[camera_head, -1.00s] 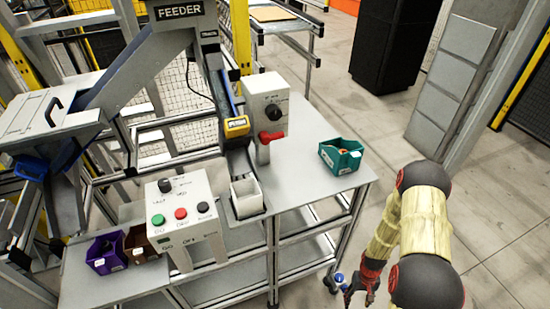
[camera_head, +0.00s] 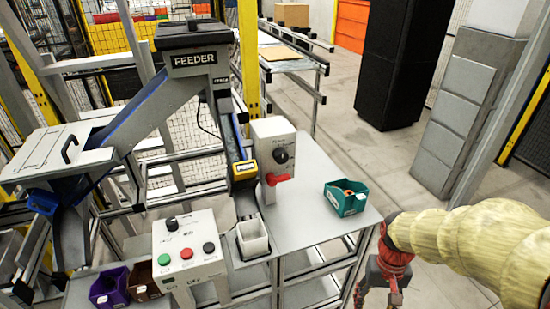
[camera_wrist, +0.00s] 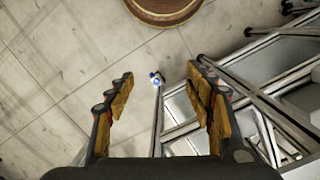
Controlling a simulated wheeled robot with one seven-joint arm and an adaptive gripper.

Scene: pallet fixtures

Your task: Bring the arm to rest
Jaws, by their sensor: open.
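My arm comes in from the right edge of the head view, with a pale yellow sleeve and a red and black wrist. My gripper (camera_head: 378,293) hangs low beside the right end of the grey workbench (camera_head: 305,210), apart from it, and is partly cut off by the lower edge. In the wrist view my gripper (camera_wrist: 160,98) is open, its two yellow-padded fingers wide apart.
The feeder (camera_head: 190,62) stands behind. Floor (camera_head: 400,175) is clear right of the bench.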

